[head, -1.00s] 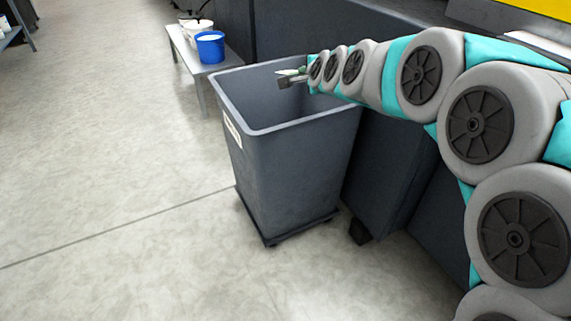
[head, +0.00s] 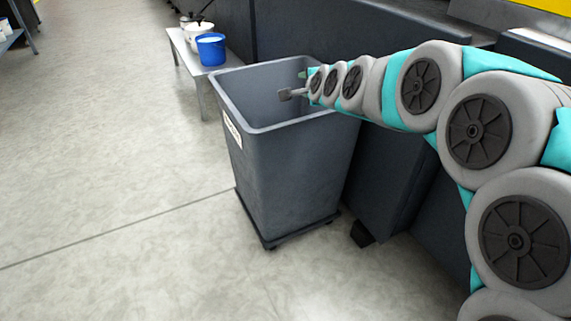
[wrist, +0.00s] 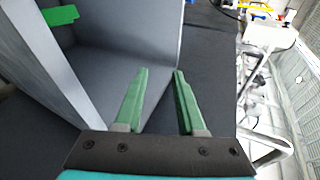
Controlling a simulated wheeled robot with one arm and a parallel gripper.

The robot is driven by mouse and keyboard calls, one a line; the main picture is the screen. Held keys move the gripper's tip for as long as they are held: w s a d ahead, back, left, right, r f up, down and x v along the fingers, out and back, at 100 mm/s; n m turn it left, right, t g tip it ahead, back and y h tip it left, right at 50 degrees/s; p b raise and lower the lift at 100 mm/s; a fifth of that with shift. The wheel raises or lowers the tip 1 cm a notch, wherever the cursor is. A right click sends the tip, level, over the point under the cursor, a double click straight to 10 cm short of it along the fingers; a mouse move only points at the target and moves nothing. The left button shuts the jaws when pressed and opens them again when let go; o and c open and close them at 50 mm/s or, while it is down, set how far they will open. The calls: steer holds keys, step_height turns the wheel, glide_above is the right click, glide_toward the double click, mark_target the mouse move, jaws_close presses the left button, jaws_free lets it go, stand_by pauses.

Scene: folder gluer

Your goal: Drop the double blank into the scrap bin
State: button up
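The scrap bin (head: 290,165) is a tall grey open-topped bin with a white label, standing upright on a dark base. My gripper (head: 293,88) is over the bin's open top, near its right rim. In the wrist view the two green fingers (wrist: 159,72) are apart with nothing between them. The bin's grey inside wall (wrist: 105,75) shows beyond and left of them. A small flat green piece (wrist: 61,15) shows at the upper left of the wrist view, seemingly inside the bin; I cannot tell whether it is the double blank.
A low bench (head: 185,45) with a blue bucket (head: 211,49) stands behind the bin. Dark machine panels (head: 385,190) stand close on the bin's right. The floor (head: 110,150) to the left is clear.

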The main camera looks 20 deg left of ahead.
steer(key=v, duration=0.7)
steer(key=shift+s+d, duration=0.2)
steer(key=shift+s, duration=0.15)
steer(key=shift+r, duration=0.1)
